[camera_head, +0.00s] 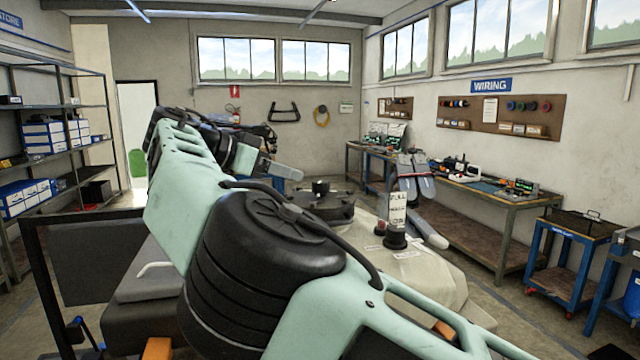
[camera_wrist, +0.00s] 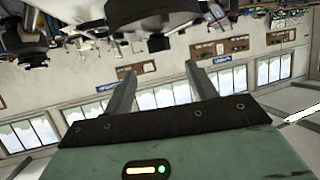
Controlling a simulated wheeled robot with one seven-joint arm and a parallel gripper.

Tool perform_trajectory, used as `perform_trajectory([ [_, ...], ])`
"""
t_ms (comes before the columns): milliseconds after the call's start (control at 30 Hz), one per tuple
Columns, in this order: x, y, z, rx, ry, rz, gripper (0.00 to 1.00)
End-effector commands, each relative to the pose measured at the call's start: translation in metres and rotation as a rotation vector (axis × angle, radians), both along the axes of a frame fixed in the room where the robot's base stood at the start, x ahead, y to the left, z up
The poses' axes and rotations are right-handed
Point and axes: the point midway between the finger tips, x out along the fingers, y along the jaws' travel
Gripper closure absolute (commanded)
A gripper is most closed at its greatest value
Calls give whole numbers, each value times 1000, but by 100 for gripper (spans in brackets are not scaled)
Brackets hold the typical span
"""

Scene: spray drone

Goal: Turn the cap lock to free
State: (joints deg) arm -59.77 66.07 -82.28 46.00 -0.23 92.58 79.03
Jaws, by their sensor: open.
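My gripper (camera_wrist: 160,69) is open and empty in the wrist view, its two grey fingers apart with clear space between them. The pale drone body (camera_head: 445,275) stands beyond my arm in the head view. A wide dark round fitting (camera_head: 322,207) with a small knob sits on top of it, probably the cap. I cannot make out its lock or which way it is turned. An upright part with a white label (camera_head: 397,210) and a black base stands to its right. In the wrist view, which is upside down, dark round parts (camera_wrist: 150,12) show at the top, beyond the fingers.
My mint-green arm hides much of the drone's left side in the head view. A long workbench (camera_head: 510,200) runs along the right wall, with a blue trolley (camera_head: 568,265) near it. Shelves (camera_head: 55,155) with boxes stand at the left. Some floor is free at the right.

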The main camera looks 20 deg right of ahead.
Motion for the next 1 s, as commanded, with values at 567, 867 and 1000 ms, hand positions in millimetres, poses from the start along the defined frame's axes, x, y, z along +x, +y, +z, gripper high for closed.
perform_trajectory([
  [567, 21, -82, -33, 0, 2, -1, 43],
  [867, 24, -89, -39, 1, 0, 1, 43],
  [1000, 24, -89, -39, 1, 0, 1, 49],
])
